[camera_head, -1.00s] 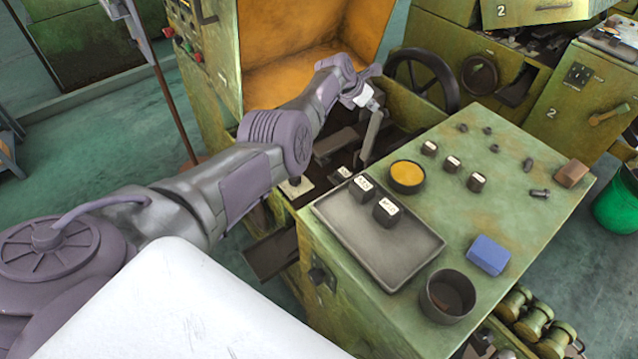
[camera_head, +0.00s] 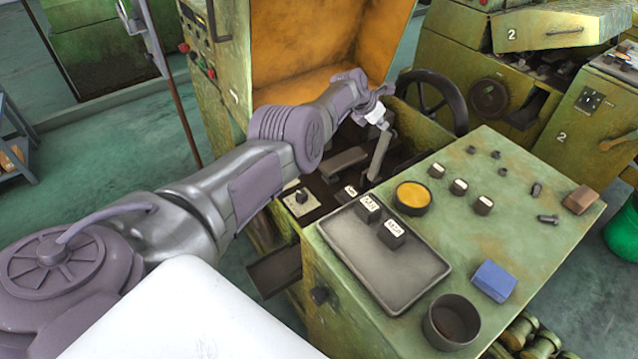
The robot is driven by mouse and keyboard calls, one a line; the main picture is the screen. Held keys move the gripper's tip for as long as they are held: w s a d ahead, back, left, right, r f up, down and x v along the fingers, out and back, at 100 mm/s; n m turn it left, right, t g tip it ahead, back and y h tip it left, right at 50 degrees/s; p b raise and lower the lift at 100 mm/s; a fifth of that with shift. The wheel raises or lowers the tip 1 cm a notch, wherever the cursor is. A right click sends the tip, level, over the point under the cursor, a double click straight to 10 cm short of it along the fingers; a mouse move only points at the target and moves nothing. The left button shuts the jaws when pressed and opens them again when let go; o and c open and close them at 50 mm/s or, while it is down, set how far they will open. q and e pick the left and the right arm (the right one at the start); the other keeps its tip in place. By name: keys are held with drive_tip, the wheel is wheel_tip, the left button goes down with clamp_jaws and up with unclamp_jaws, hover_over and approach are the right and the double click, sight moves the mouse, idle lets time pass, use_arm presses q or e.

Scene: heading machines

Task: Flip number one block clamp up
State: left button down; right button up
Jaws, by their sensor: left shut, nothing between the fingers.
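The block clamp looks like an upright grey lever (camera_head: 380,155) inside the open machine, left of the green worktop. It stands tilted slightly to the right at its top. My left gripper (camera_head: 378,118) is shut at the lever's upper end, with nothing between its fingers. It appears to touch or nearly touch the lever's top; I cannot tell which. The lever's base is dark and partly hidden among the machine parts. My right gripper is not in view.
The green worktop (camera_head: 480,230) holds a grey tray (camera_head: 400,285) with two labelled dark blocks, a yellow-filled round dish (camera_head: 412,198), a dark cup (camera_head: 451,321), a blue block (camera_head: 494,281) and a brown block (camera_head: 580,199). A handwheel (camera_head: 459,98) stands behind the lever.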

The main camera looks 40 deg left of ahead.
use_arm(q)
drive_tip(key=shift+w+d+f, duration=0.2)
drive_tip(key=shift+w+d, duration=0.3)
drive_tip(key=shift+w, duration=0.1)
drive_tip(key=s+a+r, duration=0.2)
drive_tip(key=s+a, duration=0.1)
drive_tip(key=s, duration=0.4)
drive_tip(key=s+a+r, duration=0.2)
drive_tip(key=s+a, duration=0.1)
drive_tip(key=s, duration=0.5)
drive_tip(key=shift+s, duration=0.3)
drive_tip(key=shift+r, duration=0.1)
